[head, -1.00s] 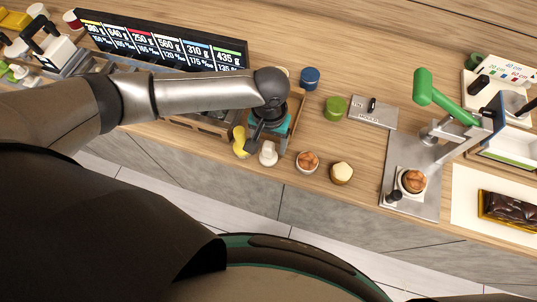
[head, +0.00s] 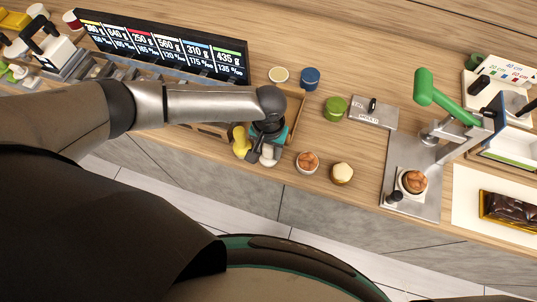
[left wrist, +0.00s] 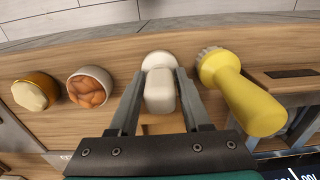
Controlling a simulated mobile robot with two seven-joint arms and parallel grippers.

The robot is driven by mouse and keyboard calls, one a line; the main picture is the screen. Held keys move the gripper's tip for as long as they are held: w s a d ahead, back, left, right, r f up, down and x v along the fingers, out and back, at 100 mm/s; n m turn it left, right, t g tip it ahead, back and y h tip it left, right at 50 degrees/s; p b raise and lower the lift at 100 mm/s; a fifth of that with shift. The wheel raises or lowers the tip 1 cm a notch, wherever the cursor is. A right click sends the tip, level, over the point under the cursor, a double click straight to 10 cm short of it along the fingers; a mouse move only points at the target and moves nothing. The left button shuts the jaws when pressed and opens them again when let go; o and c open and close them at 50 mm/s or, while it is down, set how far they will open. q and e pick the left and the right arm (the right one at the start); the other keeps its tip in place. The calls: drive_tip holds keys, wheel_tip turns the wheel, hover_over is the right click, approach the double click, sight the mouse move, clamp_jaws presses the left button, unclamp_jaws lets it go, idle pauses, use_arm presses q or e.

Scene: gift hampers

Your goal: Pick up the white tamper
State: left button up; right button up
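The white tamper (head: 267,156) stands near the front edge of the wooden counter, partly hidden by my left gripper (head: 264,145) in the head view. In the left wrist view the tamper (left wrist: 160,90) has a rounded block-like handle and a round end. It lies between the two fingers of my left gripper (left wrist: 161,84), one on each side. The fingers look open, with narrow gaps beside the handle; contact is not clear. My right gripper is not in view.
A yellow tool (left wrist: 245,95) stands close beside the tamper and the finger on that side. Two filled cups, one with brown filling (head: 308,162) and one with cream topping (head: 341,173), stand to the right. A green-handled press (head: 440,98) is further right.

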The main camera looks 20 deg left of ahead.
use_arm(q)
clamp_jaws()
drive_tip(key=shift+r, duration=0.15)
idle(0.4)
wheel_tip(320, 180, up, 20)
drive_tip(key=p, duration=0.2)
idle(0.3)
drive_tip(key=shift+c, duration=0.9)
unclamp_jaws()
clamp_jaws()
drive_tip(key=shift+d, duration=0.1)
